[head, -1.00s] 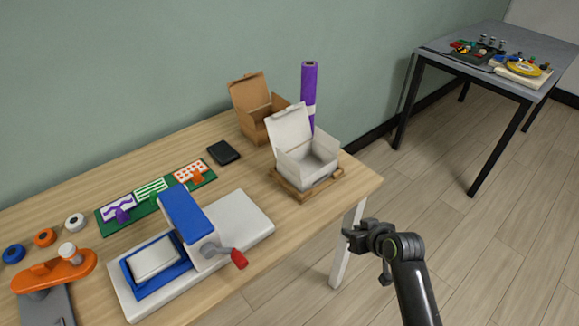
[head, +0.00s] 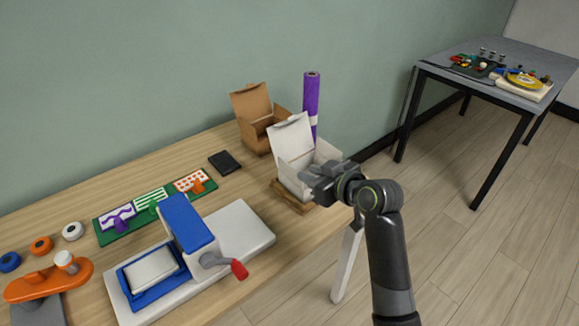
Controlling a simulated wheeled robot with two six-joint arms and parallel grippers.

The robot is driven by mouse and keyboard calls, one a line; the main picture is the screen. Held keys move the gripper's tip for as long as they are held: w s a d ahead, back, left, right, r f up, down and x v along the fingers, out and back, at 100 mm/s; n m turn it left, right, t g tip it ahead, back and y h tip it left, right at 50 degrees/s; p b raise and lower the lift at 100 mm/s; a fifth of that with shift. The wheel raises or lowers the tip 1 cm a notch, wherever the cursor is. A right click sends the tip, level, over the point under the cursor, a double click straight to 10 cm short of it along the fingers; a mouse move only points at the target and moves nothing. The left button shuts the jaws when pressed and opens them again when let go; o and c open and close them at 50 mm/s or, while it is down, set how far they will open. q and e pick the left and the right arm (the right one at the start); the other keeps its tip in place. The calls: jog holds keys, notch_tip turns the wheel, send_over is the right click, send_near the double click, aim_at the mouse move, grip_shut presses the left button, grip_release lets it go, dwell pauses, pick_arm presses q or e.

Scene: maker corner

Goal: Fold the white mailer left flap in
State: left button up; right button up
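The white mailer (head: 291,139) stands on a small wooden tray (head: 289,199) at the right end of the wooden table, with its lid raised at the back. My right gripper (head: 312,178) is at the box's front right and covers part of its front and right side. From this angle I cannot tell whether it touches the box or whether its fingers are open. The left flap is not clearly distinguishable. My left gripper is not in view.
A brown open box (head: 253,104) and a purple roll (head: 311,95) stand close behind the mailer. A white and blue press (head: 187,222) with a red-handled crank is to the left. A black wallet-like item (head: 224,162) lies between. Open floor lies right of the table.

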aim_at(291, 167)
jog(key=x, duration=0.9)
jog(key=shift+w+a+f, duration=0.1)
grip_shut()
